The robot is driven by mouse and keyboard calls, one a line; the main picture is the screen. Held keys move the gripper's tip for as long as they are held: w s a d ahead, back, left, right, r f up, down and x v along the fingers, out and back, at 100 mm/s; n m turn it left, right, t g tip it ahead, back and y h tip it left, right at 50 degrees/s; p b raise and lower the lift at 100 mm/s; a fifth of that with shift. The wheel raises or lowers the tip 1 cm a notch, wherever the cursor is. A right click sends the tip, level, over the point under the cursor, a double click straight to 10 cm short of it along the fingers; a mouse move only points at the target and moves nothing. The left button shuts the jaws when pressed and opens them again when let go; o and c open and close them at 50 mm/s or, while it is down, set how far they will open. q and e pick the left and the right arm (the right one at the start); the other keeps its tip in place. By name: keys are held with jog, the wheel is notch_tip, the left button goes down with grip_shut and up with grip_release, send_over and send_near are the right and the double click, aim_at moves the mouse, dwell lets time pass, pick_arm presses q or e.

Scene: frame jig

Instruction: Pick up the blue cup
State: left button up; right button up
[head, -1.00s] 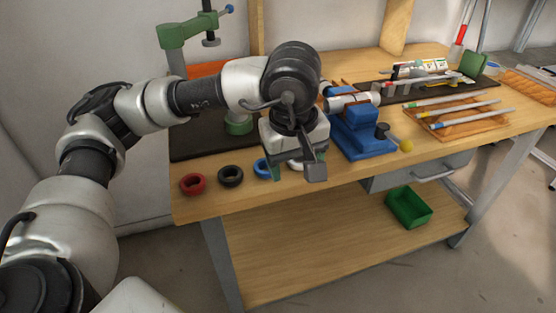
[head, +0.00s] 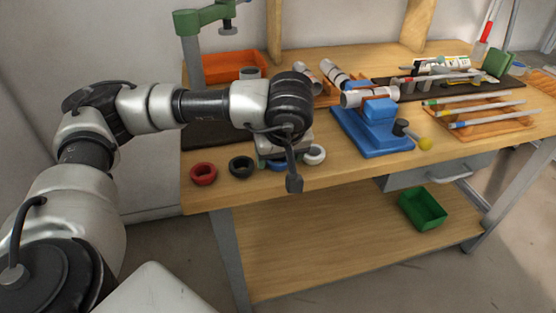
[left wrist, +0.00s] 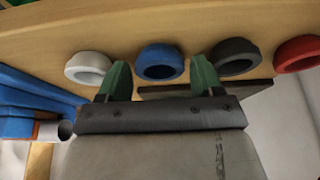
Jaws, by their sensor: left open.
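The blue cup (left wrist: 160,60) is a short round cup with a dark hollow, on the wooden table top in a row with other cups. In the left wrist view it shows just beyond and between the two green fingertips of my left gripper (left wrist: 161,76). The fingers are apart with nothing held between them. In the head view my left gripper (head: 283,150) hangs over the table's front part and hides most of the blue cup (head: 263,163). I cannot tell the exact gap between fingers and cup. My right gripper is not in view.
A white cup (head: 314,155), a black cup (head: 241,167) and a red cup (head: 203,174) stand in the same row, close on both sides. A blue vise-like fixture (head: 373,135) stands to the right. A green bin (head: 423,209) sits on the lower shelf.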

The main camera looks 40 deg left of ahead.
pick_arm(q)
jog(key=shift+w+f, duration=0.1)
jog(key=shift+f, duration=0.2)
jog(key=c, duration=0.7)
jog(key=shift+r, duration=0.15)
